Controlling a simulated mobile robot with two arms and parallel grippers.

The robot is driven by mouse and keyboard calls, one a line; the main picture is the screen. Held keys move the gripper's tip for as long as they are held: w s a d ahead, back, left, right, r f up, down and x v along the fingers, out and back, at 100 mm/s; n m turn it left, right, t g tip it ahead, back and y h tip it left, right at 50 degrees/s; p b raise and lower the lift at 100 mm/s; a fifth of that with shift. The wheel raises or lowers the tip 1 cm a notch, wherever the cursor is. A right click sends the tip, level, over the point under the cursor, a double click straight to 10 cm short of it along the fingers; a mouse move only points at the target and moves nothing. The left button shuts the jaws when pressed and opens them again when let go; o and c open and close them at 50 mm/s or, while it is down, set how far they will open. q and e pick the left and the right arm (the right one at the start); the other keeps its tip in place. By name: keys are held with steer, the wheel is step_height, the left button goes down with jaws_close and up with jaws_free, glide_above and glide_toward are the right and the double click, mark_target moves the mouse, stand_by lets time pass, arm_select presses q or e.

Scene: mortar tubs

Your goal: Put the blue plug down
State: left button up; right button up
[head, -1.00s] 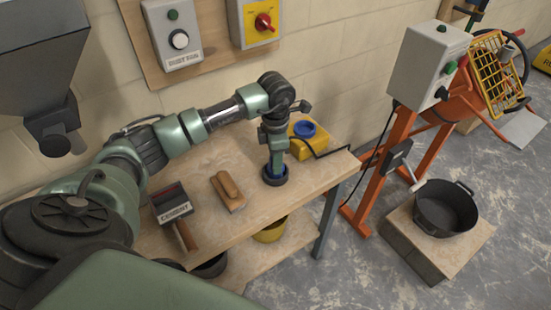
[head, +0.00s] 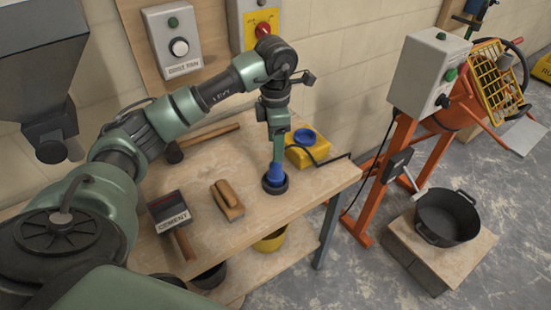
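The blue plug (head: 275,173) stands upright on the workbench (head: 300,200), with a dark round rim at its base. My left gripper (head: 278,158) points straight down right over it, its fingertips at the plug's top. The fingers show nearly edge-on, so I cannot tell whether they grip it or stand apart. A yellow box (head: 312,154) with a blue round socket (head: 304,135) sits just behind the plug to the right. My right gripper is not in view.
A black tub (head: 447,218) stands on a block (head: 430,258) at right. The bench right of the plug is clear.

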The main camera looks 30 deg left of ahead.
arm_select(q)
steer(key=shift+r, duration=1.35)
